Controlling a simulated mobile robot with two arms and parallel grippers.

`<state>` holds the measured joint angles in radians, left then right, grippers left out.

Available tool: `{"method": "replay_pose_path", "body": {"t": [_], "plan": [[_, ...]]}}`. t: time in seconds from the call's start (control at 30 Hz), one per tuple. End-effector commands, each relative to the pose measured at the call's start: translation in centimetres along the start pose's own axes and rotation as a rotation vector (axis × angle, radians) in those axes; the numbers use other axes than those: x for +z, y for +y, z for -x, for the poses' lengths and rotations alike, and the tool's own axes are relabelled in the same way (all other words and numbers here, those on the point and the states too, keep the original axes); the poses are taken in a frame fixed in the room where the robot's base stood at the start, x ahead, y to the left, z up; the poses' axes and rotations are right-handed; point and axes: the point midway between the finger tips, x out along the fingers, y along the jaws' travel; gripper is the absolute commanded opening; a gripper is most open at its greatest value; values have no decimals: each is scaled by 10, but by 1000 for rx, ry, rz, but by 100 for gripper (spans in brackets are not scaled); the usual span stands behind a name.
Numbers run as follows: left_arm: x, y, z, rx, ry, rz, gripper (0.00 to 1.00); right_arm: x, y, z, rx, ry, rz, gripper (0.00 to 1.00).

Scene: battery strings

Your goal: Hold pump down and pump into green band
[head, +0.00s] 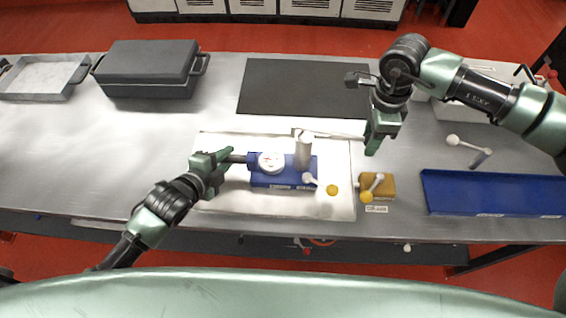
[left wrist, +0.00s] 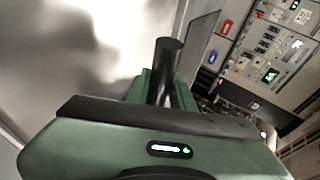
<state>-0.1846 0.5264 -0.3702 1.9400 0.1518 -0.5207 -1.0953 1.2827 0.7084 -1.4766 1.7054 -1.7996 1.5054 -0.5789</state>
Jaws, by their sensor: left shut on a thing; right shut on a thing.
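The blue hand pump (head: 285,181) sits on a pale mat in the middle of the bench. A round white gauge (head: 271,162) is on its top; its needle and any green band are too small to read. A grey upright cylinder (head: 304,151) stands on the pump, with a pump lever (head: 335,135) running right from its top. My left gripper (head: 229,160) is shut on the black bar handle (left wrist: 167,65) at the pump's left end. My right gripper (head: 372,141) is shut on the lever's far end, with the lever roughly level.
A yellow valve block (head: 384,184) stands right of the mat (head: 230,205). A blue tray (head: 490,198) is farther right. A dark lidded box (head: 147,70) and a dark mat (head: 300,88) lie behind.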

Motion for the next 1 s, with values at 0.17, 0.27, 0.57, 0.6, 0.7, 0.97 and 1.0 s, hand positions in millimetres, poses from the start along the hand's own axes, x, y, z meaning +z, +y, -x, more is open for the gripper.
{"method": "replay_pose_path", "body": {"t": [0.17, 0.27, 0.57, 0.6, 0.7, 0.97, 1.0], "plan": [[0, 13, -1, 27, -2, 4, 0, 0, 3, -5, 8, 4, 2, 0], [0, 13, -1, 27, -2, 4, 0, -1, 3, -5, 8, 4, 2, 0], [0, 13, -1, 27, -2, 4, 0, 3, 3, -18, 9, 6, 2, 0], [0, 13, -1, 27, -2, 4, 0, 3, 2, -19, 8, 5, 1, 0], [0, 13, -1, 27, -2, 4, 0, 3, 2, -18, 7, 5, 1, 0], [0, 13, -1, 27, -2, 4, 0, 2, 1, -11, 4, 3, 0, 0], [0, 13, -1, 27, -3, 4, 0, 2, 1, -8, 4, 2, 0, 0]]}}
